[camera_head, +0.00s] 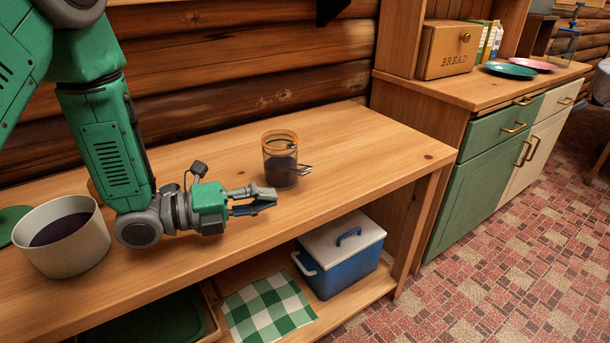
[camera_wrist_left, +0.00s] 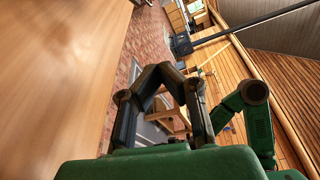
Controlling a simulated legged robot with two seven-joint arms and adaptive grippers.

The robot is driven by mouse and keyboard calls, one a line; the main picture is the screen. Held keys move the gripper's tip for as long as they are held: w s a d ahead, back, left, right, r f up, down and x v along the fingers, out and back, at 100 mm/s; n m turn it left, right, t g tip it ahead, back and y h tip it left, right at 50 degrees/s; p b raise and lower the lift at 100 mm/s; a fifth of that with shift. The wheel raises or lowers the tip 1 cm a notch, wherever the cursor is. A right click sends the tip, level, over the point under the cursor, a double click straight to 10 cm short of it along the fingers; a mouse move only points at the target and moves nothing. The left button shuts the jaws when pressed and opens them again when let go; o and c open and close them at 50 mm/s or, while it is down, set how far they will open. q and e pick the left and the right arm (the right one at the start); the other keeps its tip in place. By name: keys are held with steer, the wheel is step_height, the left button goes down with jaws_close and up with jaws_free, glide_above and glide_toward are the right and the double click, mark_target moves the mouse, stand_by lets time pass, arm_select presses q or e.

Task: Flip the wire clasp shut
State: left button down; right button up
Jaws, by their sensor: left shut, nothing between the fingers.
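A clear glass jar (camera_head: 280,155) with an orange rim and dark contents stands upright on the wooden bench. Its wire clasp (camera_head: 304,170) sticks out low on the jar's right side, hanging away from the rim. I cannot make out a lid clearly. My left gripper (camera_head: 272,196) is shut and empty, just in front of the jar, low over the bench and pointing right. Whether it touches the jar I cannot tell. In the left wrist view the fingers (camera_wrist_left: 162,72) meet at their tips, and the jar does not show. My right gripper is not in view.
A cream pot (camera_head: 62,255) with dark contents stands at the bench's left, near my left arm. The bench's front edge is close below the gripper. A blue cooler (camera_head: 340,265) and a checked cloth (camera_head: 268,308) lie on the lower shelf. The bench right of the jar is clear.

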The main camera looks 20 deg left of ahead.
mark_target(302, 171)
arm_select(q)
steer(key=w+d, duration=0.1)
steer(key=w, duration=0.1)
steer(key=w+d+b, duration=0.1)
steer(key=w+d, duration=0.1)
steer(key=w, duration=0.1)
steer(key=w+d+b, duration=0.1)
steer(key=w+d, duration=0.1)
steer(key=w, duration=0.1)
steer(key=shift+d+f, duration=0.1)
steer(key=shift+d, duration=0.1)
steer(key=shift+w+a, duration=0.25)
steer(key=shift+a, duration=0.3)
steer(key=shift+d+r, duration=0.1)
steer(key=shift+r, duration=0.1)
